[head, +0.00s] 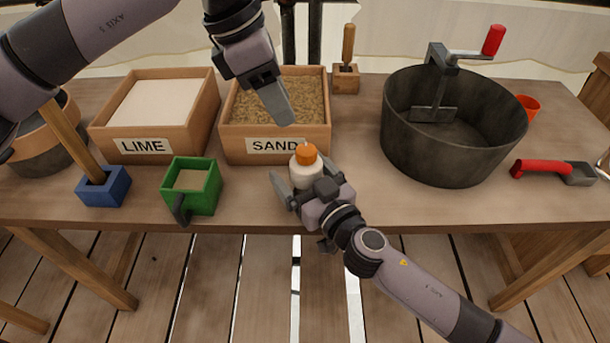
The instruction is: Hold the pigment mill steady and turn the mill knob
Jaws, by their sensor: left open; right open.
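The pigment mill (305,172) is a small white body that stands upright near the table's front edge, before the sand box. Its orange mill knob (306,154) sits on top. My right gripper (303,180) comes from the front right. It is open, with one finger to the left of the white body and the other at its right; I cannot tell whether they touch it. The gripper hides the mill's lower part. My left gripper (279,112) is open and empty, pointing down above the sand box, up and left of the knob.
The wooden table (340,205) also bears a lime box (207,110), a sand box (324,145), a green scoop (205,195), a blue block tool (105,190), and a big grey tub (455,160) with a red-handled crank. A red-handled trowel (545,168) lies at right.

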